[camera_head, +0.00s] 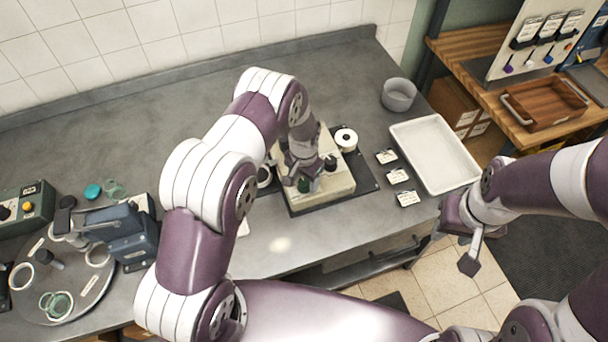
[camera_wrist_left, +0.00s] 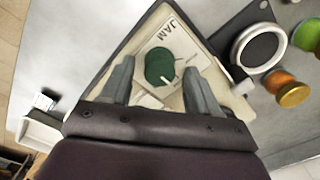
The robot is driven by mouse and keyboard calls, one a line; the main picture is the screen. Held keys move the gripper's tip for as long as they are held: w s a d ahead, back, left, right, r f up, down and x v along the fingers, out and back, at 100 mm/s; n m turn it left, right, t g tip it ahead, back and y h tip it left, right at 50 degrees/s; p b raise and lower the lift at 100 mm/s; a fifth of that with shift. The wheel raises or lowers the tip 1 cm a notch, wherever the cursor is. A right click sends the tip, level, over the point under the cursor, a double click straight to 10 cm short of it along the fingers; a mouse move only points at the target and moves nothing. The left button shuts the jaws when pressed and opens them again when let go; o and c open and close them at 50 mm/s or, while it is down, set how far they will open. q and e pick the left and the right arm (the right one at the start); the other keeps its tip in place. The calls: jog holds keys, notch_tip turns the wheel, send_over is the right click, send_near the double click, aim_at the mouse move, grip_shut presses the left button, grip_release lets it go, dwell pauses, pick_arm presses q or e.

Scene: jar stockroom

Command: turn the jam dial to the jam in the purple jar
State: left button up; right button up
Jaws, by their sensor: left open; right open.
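The jam dial is a dark green knob (camera_wrist_left: 158,66) on a cream panel marked JAM, with pale pointer marks beside its lower right edge. In the head view the dial (camera_head: 304,185) is small and partly covered by my left gripper (camera_head: 302,178), which is over the cream machine (camera_head: 328,188). In the wrist view my left gripper (camera_wrist_left: 157,68) is open, one finger on each side of the dial; contact cannot be told. My right gripper (camera_head: 470,242) is open and empty beyond the counter's front edge. I cannot make out a purple jar.
A white tray (camera_head: 447,164), small label cards (camera_head: 397,176) and a grey bowl (camera_head: 398,98) lie right of the machine. A turntable with jars (camera_head: 88,292) and a blue device (camera_head: 128,238) stand at left. Orange (camera_wrist_left: 287,89) and green (camera_wrist_left: 308,35) round things show in the wrist view.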

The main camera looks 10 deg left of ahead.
pick_arm(q)
jog(key=shift+w+d+f, duration=0.1)
jog(key=shift+d+f, duration=0.05)
jog(key=shift+f, duration=0.15)
jog(key=shift+s+r, duration=0.1)
jog(key=shift+s, duration=0.1)
jog(key=shift+a, duration=0.2)
jog(key=c, duration=1)
jog(key=shift+c, duration=0.2)
